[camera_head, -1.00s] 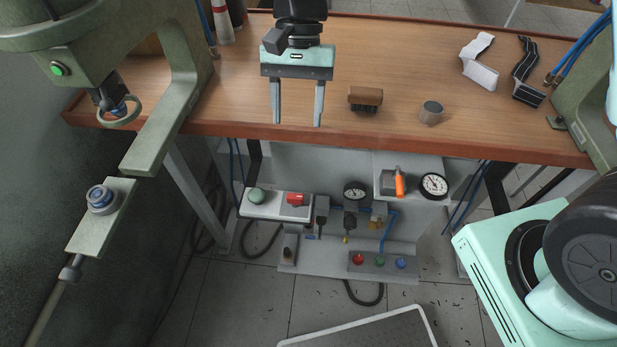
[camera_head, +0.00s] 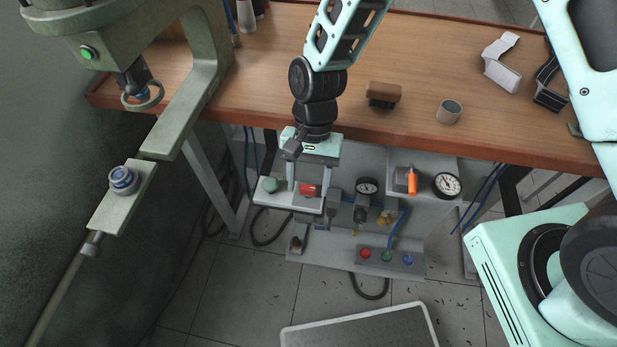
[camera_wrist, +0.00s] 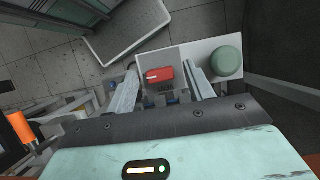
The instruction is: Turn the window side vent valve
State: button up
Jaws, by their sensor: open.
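A red valve handle (camera_head: 309,189) sits on a light box (camera_head: 285,200) below the bench's front edge. An orange valve handle (camera_head: 412,181) points down on the box to its right. I cannot tell from the frames which one is on the window side. My gripper (camera_head: 309,200) is open and points down over the left box, with the red handle showing between its fingers. In the wrist view the red handle (camera_wrist: 159,75) lies between and beyond the fingertips (camera_wrist: 162,82), and nothing is held. Whether the fingers touch it is unclear.
A green dome button (camera_head: 270,185) stands just left of the red handle. Gauges (camera_head: 447,185), blue hoses and colored buttons (camera_head: 387,256) are to the right. The wooden bench (camera_head: 420,75) overhangs behind, carrying a brush (camera_head: 384,94) and a metal cup (camera_head: 449,112). A green press stands left.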

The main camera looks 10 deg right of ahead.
jog(key=shift+f, duration=0.1)
jog(key=c, duration=1)
